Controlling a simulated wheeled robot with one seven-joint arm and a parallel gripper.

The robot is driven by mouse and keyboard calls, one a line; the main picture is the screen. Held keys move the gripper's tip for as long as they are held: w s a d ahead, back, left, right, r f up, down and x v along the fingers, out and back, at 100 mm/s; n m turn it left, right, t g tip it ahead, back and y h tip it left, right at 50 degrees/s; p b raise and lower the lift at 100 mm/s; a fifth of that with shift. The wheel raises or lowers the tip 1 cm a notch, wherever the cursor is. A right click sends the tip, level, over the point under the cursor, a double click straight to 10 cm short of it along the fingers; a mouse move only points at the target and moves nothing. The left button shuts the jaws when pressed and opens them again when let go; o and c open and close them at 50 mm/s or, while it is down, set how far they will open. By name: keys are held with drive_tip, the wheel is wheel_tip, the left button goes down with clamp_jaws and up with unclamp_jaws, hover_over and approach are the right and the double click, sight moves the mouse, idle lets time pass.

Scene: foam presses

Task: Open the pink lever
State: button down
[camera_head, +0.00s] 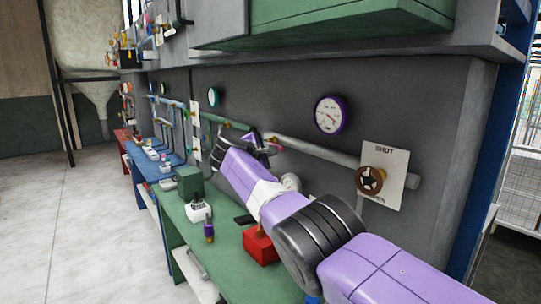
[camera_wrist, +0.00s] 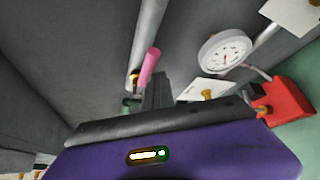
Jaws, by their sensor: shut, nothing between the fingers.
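The pink lever (camera_wrist: 150,66) shows in the wrist view, a short rounded handle tilted up to the right from a brass fitting (camera_wrist: 134,80) on a grey pipe. My gripper (camera_wrist: 158,76) is shut and empty; its dark fingers stand just right of the lever's lower part. Whether they touch the lever I cannot tell. In the head view my gripper (camera_head: 264,144) is at the wall pipe, above the green bench.
A white gauge (camera_wrist: 224,50) and a red box (camera_wrist: 286,101) are to the right in the wrist view. In the head view a wall pipe (camera_head: 312,153) runs to a valve wheel (camera_head: 371,180). The green bench (camera_head: 184,225) holds small items; floor at left is clear.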

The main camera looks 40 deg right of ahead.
drive_tip(key=shift+r, duration=0.85)
wheel_tip(320, 180, down, 5)
drive_tip(key=a+r+b, duration=0.3)
drive_tip(key=a+r, duration=0.1)
drive_tip(key=a, duration=0.5)
drive_tip(key=shift+s+a+r, duration=0.15)
drive_tip(key=shift+a+r, duration=0.05)
drive_tip(key=shift+r, duration=0.05)
